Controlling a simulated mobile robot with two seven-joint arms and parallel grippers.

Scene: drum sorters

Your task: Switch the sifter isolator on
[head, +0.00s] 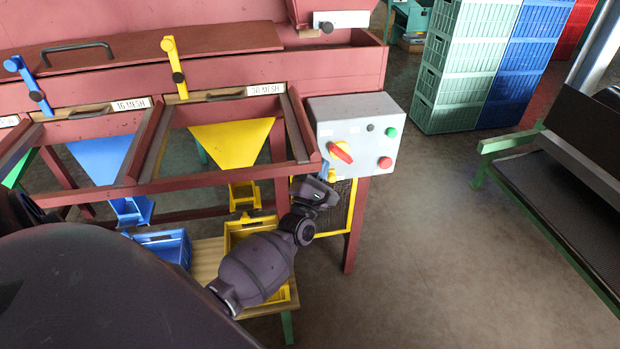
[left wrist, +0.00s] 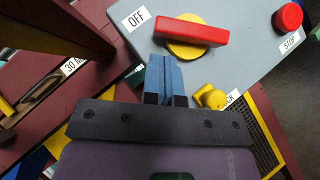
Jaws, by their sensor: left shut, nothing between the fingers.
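The sifter isolator is a red bar handle (head: 341,152) on a yellow disc, low on the left of a grey control box (head: 368,112). In the left wrist view the red handle (left wrist: 178,31) lies across the yellow disc (left wrist: 190,49), with its left end near the OFF label (left wrist: 137,18). My left gripper (head: 325,173) is just below the handle; its blue fingers (left wrist: 164,62) are shut and empty, their tips close to the handle's left part. I cannot tell whether they touch it.
A yellow knob-like part (left wrist: 211,97) sits right beside the fingers, by a partly hidden label. A red STOP button (head: 385,162) and a green button (head: 391,132) are on the box. The red sifter frame (head: 300,125) stands left.

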